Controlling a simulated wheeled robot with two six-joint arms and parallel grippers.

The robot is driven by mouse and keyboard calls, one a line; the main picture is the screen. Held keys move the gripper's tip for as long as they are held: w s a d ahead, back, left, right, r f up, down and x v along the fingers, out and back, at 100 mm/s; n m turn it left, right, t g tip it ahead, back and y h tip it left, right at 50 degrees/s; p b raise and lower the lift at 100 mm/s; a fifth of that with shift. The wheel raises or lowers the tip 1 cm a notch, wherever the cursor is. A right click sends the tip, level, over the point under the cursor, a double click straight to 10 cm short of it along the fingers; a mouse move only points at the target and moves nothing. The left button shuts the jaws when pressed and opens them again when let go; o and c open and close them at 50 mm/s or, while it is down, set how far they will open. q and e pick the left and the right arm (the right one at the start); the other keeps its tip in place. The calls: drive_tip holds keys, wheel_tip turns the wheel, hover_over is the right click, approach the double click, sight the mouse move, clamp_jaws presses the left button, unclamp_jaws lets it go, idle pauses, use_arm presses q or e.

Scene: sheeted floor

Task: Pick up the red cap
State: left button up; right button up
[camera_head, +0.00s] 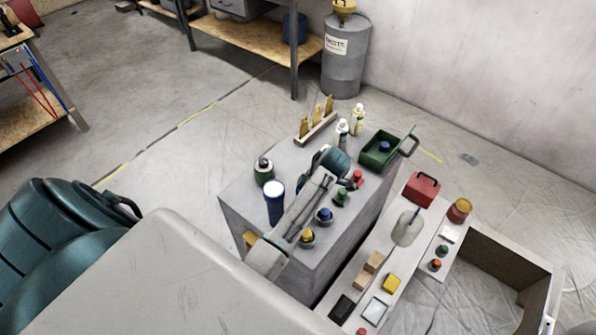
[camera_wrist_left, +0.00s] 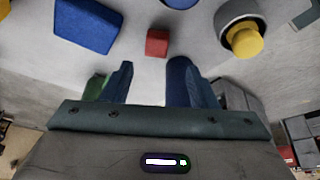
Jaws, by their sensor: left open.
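A small red cap (camera_head: 357,177) sits at the far end of a row of capped pieces on the grey bench (camera_head: 235,215), right beside my arm's teal wrist. In the left wrist view a small red block-like piece (camera_wrist_left: 157,42) lies ahead of the fingers; I cannot tell whether it is the same cap. My left gripper (camera_wrist_left: 150,80) is open, with a gap between its two dark fingers and nothing visibly held. In the head view its fingertips are hidden or too small to make out. My right gripper is not in view.
Green (camera_head: 341,197), blue (camera_head: 324,214) and yellow (camera_head: 307,235) caps stand in the same row. A green tray (camera_head: 371,157), white bottles (camera_head: 358,118) and a dark blue cylinder (camera_head: 275,208) stand on the bench. A red toolbox (camera_head: 421,190) is on the lower shelf at right.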

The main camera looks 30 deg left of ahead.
use_arm(q)
drive_tip(key=x, duration=0.1)
drive_tip(key=p+x, duration=0.1)
drive_tip(key=x, duration=0.1)
drive_tip(key=p+x, duration=0.1)
drive_tip(key=shift+w+d+f, duration=0.1)
drive_tip(key=shift+w+f, duration=0.15)
drive_tip(key=shift+f, duration=0.05)
drive_tip(key=shift+s+a+f, duration=0.15)
drive_tip(key=shift+a+f, duration=0.05)
drive_tip(key=shift+f, duration=0.45)
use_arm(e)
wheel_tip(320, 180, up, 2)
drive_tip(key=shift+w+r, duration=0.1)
use_arm(q)
drive_tip(key=c, duration=1.1)
drive_tip(key=shift+r, duration=0.2)
